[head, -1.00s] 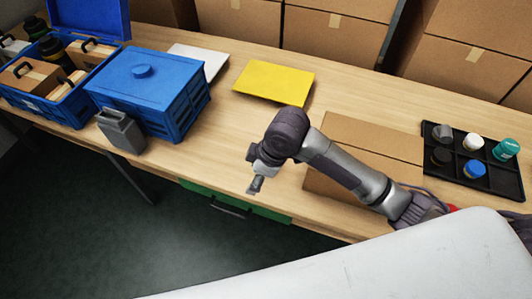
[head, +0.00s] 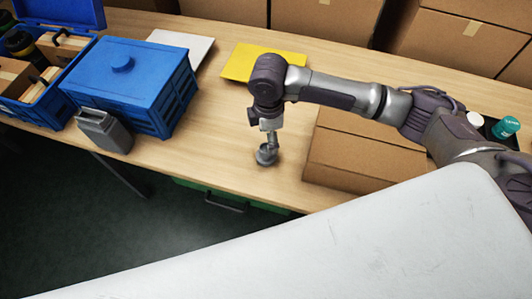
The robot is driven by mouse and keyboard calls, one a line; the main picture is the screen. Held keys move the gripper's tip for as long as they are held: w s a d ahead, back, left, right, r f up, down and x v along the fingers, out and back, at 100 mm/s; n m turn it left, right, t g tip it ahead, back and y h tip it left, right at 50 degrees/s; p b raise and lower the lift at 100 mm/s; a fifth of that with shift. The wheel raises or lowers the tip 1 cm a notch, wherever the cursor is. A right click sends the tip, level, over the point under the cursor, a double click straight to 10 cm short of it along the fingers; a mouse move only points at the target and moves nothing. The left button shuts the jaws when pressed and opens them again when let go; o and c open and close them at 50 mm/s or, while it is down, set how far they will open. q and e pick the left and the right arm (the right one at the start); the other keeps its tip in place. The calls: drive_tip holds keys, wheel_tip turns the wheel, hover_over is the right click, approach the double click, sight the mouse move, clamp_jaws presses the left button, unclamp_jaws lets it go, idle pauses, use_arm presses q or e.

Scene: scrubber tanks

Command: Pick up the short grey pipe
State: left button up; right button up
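My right gripper (head: 269,138) points down over the front part of the wooden table, left of the flat cardboard box. A small round grey piece (head: 266,156) shows right at its fingertips, close to the table top. It looks like the short grey pipe, but it is small and partly covered by the gripper. I cannot tell whether the fingers are closed on it. My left gripper is not in view.
A flat cardboard box (head: 365,155) lies just right of the gripper. A lidded blue crate (head: 130,85) and a grey container (head: 104,130) stand to the left. A yellow sheet (head: 240,62) lies behind. My arm partly hides a black tray at right.

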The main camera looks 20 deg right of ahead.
sight(266, 154)
drive_tip(key=shift+f, duration=2.8)
drive_tip(key=shift+r, duration=0.1)
drive_tip(key=c, duration=1.2)
drive_tip(key=shift+c, duration=0.2)
